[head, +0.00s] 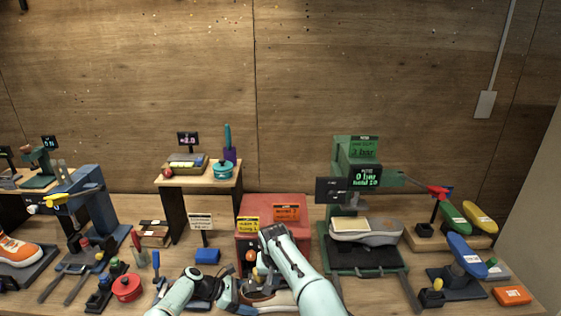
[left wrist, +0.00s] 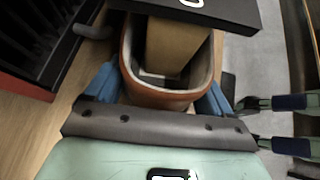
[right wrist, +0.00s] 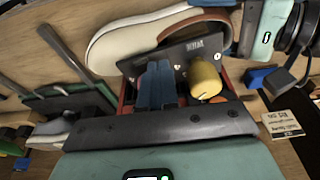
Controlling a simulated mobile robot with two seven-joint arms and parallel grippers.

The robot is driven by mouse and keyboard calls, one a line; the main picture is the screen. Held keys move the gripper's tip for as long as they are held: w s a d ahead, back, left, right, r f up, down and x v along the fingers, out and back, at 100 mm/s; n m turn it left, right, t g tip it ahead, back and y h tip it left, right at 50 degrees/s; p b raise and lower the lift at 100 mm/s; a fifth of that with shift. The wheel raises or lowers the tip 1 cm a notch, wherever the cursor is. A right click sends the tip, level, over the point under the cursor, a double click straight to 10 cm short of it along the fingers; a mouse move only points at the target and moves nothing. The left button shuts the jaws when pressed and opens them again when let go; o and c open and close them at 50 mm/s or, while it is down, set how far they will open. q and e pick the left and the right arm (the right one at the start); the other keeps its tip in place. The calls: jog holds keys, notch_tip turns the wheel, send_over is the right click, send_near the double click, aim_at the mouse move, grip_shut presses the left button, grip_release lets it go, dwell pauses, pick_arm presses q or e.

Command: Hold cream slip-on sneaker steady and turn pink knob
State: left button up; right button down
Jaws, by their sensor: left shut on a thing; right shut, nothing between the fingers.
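The cream slip-on sneaker (head: 283,299) lies at the front of the red box (head: 248,224), partly hidden by my right arm. In the left wrist view, my left gripper (left wrist: 155,98) is shut on the tan heel collar (left wrist: 165,98), one blue finger on each side. My right gripper (right wrist: 157,86) is shut and empty in front of a dark labelled panel, just beside a yellow knob (right wrist: 205,80). An orange round part shows partly behind that knob.
A blue block (head: 207,256) lies left of the red box. A green stand with a grey shoe (head: 375,235) stands to the right. A red round pot (head: 126,287) and tools lie at the left. The bench around the box is crowded.

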jog(key=r, duration=0.5)
jog(key=shift+d+r, duration=0.2)
jog(key=shift+w, duration=0.1)
jog(key=shift+w+d+f, duration=0.1)
jog(key=shift+d+f, duration=0.2)
jog(key=shift+f, duration=0.7)
jog(key=shift+d+f, duration=0.35)
jog(key=shift+f, duration=0.7)
jog(key=shift+w+d+f, duration=0.1)
jog(key=shift+d+f, duration=0.2)
jog(key=shift+f, duration=0.7)
jog(key=shift+a+r, duration=0.1)
jog(key=shift+a, duration=0.4)
